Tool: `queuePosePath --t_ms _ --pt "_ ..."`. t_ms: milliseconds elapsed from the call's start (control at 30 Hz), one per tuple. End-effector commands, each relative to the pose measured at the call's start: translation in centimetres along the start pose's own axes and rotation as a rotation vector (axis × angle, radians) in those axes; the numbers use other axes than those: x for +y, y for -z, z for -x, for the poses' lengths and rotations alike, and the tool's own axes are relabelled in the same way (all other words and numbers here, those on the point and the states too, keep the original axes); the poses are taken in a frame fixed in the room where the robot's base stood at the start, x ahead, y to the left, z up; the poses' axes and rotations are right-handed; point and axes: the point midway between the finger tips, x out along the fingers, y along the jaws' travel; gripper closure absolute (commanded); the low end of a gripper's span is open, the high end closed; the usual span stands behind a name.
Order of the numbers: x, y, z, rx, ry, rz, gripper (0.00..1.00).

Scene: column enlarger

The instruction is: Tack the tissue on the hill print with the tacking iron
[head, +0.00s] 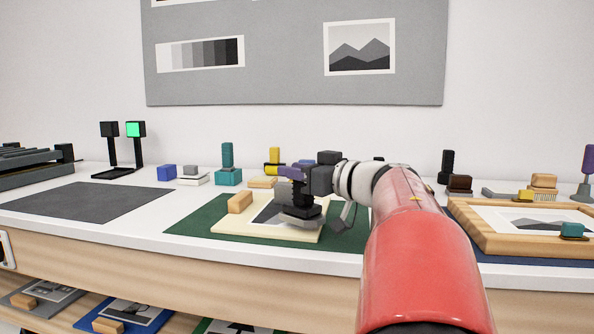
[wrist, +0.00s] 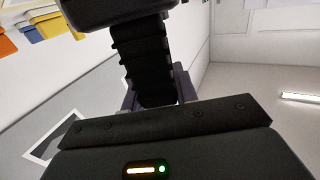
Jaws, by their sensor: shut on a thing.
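My gripper (head: 294,174) is shut on the tacking iron (head: 300,215), a dark tool with a grey foot. The iron is upright, low over a print (head: 270,212) on a cream board (head: 226,226); I cannot tell whether its foot touches. The iron and gripper hide much of this print, so its picture is unclear; a dark grey part shows. In the wrist view a black ribbed handle (wrist: 142,60) stands between my purple fingers. The iron's foot is hidden there. I cannot make out the tissue.
The board lies on a green mat (head: 190,226). A wooden block (head: 240,202) sits on its left side. A wooden frame (head: 480,240) with a hill picture is at right. Small blocks and tools line the back. A dark grey mat (head: 85,202) at left is bare.

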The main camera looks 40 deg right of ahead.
Motion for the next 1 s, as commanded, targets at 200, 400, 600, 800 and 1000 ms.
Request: queuePosePath --t_ms 200,400,600,800,1000 --pt "-0.02 -0.12 0.03 0.002 0.000 0.001 1.00" --pt "-0.02 -0.30 0.03 0.002 0.000 0.001 1.00" --pt "-0.02 -0.49 0.03 0.003 0.000 0.001 1.00" --pt "-0.02 -0.69 0.03 0.003 0.000 0.000 1.00" --pt "-0.02 -0.89 0.03 0.002 0.000 0.000 1.00"
